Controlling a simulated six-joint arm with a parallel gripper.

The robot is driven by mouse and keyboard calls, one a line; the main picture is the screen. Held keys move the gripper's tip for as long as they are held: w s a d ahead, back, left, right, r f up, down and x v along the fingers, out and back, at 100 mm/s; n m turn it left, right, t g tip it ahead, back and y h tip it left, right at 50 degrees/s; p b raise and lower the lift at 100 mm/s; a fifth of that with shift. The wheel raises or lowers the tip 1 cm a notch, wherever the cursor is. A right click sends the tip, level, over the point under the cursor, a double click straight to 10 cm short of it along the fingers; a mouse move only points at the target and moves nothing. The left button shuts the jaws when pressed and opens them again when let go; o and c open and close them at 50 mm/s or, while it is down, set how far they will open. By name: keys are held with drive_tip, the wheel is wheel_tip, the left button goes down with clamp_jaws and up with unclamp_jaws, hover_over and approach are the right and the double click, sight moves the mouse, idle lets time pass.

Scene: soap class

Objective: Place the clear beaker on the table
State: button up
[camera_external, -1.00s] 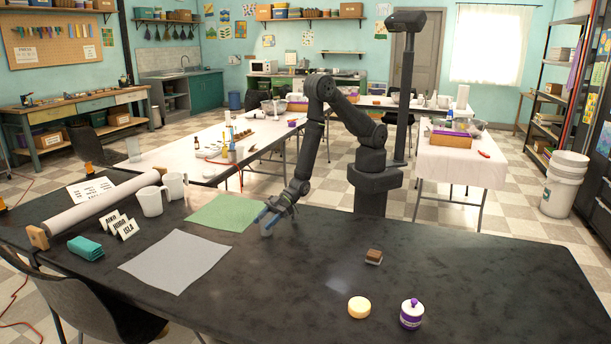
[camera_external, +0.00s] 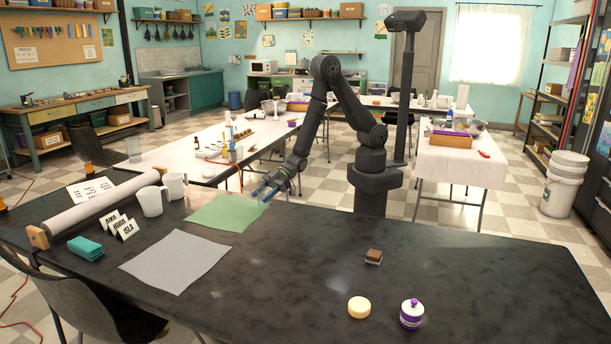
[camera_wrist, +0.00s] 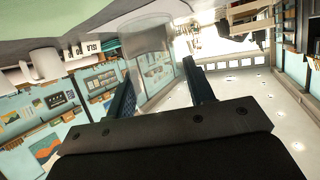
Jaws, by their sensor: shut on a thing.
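The clear beaker (camera_wrist: 150,55) is see-through and faint in the wrist view, between my two blue-tipped fingers. My gripper (camera_wrist: 160,88) is shut on it. In the external view my gripper (camera_external: 266,190) is above the back edge of the dark table (camera_external: 300,265), near the green sheet. The beaker is hard to make out there. The table's dark top has a wide bare stretch at its middle and right.
A green sheet (camera_external: 225,213) and a grey sheet (camera_external: 175,262) lie flat on the table. White mugs (camera_external: 152,201), name cards (camera_external: 127,228) and a paper roll stand left.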

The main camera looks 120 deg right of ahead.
drive_tip(key=w+d+r+m+t+h, duration=0.1)
drive_tip(key=w+d+r+m+h, duration=0.15)
drive_tip(key=d, duration=1.25)
drive_tip(key=w+d+r+m+h, duration=0.1)
drive_tip(key=w+d+h, duration=0.15)
drive_tip(key=d, duration=1.25)
drive_tip(key=s+d+m+h, duration=0.3)
drive_tip(key=d, duration=1.9)
drive_tip(key=s+d+m+g+h, duration=0.2)
drive_tip(key=s+d+m+h, duration=0.1)
drive_tip(key=s+d, duration=1.4)
drive_tip(key=s+d+m+g+h, duration=0.2)
drive_tip(key=s+d+m+h, duration=0.15)
drive_tip(key=s+d, duration=1.35)
hover_over(247, 154)
wheel_tip(247, 154, down, 7)
drive_tip(key=shift+w+f, duration=0.1)
drive_tip(key=shift+f, duration=1.95)
drive_tip(key=shift+f, duration=0.15)
